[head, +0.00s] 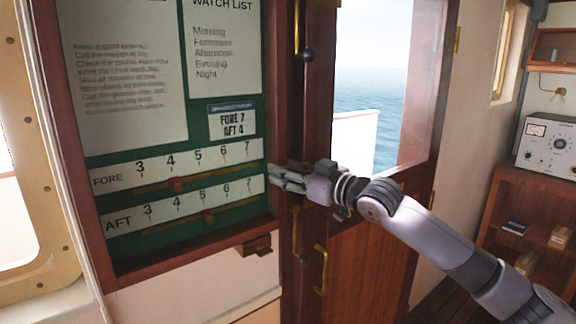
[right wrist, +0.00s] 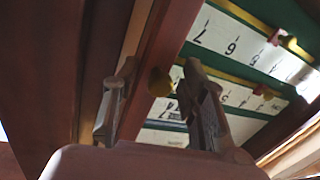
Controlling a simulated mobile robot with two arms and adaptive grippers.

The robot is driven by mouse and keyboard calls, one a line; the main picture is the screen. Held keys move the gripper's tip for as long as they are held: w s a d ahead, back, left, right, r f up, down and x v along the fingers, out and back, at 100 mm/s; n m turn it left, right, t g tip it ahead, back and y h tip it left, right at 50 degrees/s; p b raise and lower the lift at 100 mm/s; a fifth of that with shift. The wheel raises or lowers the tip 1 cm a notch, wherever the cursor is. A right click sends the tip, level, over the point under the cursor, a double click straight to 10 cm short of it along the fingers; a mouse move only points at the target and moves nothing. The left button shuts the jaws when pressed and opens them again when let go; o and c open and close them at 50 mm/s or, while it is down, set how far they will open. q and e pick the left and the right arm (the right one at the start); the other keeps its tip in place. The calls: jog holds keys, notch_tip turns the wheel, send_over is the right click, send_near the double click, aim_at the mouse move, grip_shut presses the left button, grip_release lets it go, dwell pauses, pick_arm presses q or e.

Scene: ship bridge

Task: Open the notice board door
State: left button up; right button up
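The notice board (head: 215,152) fills the left of the head view, with a green backing, white papers and two numbered scales marked FORE and AFT. Its door has a dark red wooden frame (head: 272,90) and looks closed. My right gripper (head: 276,178) is at the right side of this frame, level with the scales. In the right wrist view its two fingers (right wrist: 158,80) are apart, with a small brass knob (right wrist: 160,82) and part of the wooden frame (right wrist: 158,45) showing between them. I cannot tell whether either finger touches the knob. My left gripper is not in view.
A wooden cabin door (head: 375,235) with a window stands right of the board. Brass rods and a dark ball knob (head: 307,55) are on the post between them. A small wooden block (head: 257,246) sits below the board. A shelf with a white instrument (head: 548,145) is at far right.

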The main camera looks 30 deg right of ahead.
jog(key=shift+c, duration=0.3)
grip_shut()
jog(key=shift+f, duration=0.1)
dwell(0.4)
